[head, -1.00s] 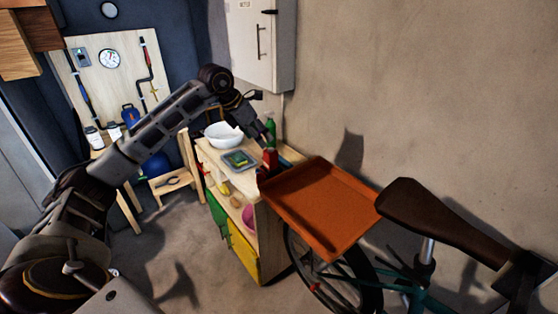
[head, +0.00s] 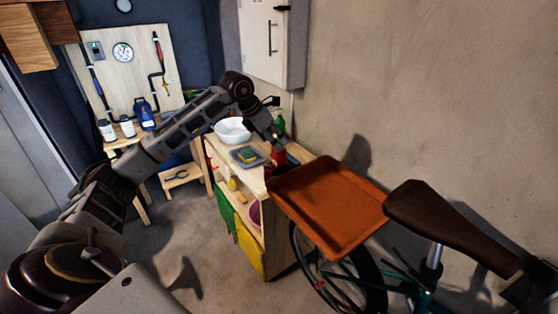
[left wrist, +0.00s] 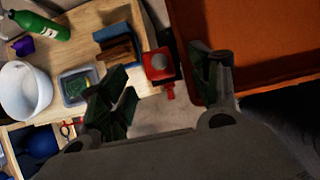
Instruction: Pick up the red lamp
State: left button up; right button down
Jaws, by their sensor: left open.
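The red lamp (head: 278,156) stands at the right end of the wooden workbench (head: 262,186), close to the orange tray. In the left wrist view the lamp (left wrist: 159,66) is seen from above, with a round grey top and a small red part sticking out below. My left gripper (head: 274,138) is over the lamp in the head view. In the left wrist view its open fingers (left wrist: 160,82) appear to either side of the lamp, with nothing between them touching it visibly. The height gap is hard to tell. My right gripper is not in view.
The orange tray (head: 330,212) lies right beside the lamp, near a bicycle saddle (head: 440,212). A white bowl (head: 232,131), a grey container with a sponge (left wrist: 78,86), a brown-and-blue block (left wrist: 118,42) and a green bottle (left wrist: 38,24) share the bench.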

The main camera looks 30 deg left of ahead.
aim_at(283, 154)
pick_arm(q)
jog(key=x, duration=0.3)
jog(key=shift+w+f, duration=0.1)
jog(key=shift+f, duration=0.1)
jog(key=shift+w+d+f, duration=0.15)
jog(key=shift+w+f, duration=0.1)
jog(key=shift+f, duration=0.3)
jog(key=shift+w+f+p, duration=0.1)
jog(key=shift+f+p, duration=0.15)
jog(key=shift+p, duration=0.05)
jog(key=p+x, duration=0.1)
jog(key=x, duration=0.2)
jog(key=shift+f, duration=0.15)
jog(key=shift+w+f, duration=0.35)
jog(key=shift+f, duration=0.35)
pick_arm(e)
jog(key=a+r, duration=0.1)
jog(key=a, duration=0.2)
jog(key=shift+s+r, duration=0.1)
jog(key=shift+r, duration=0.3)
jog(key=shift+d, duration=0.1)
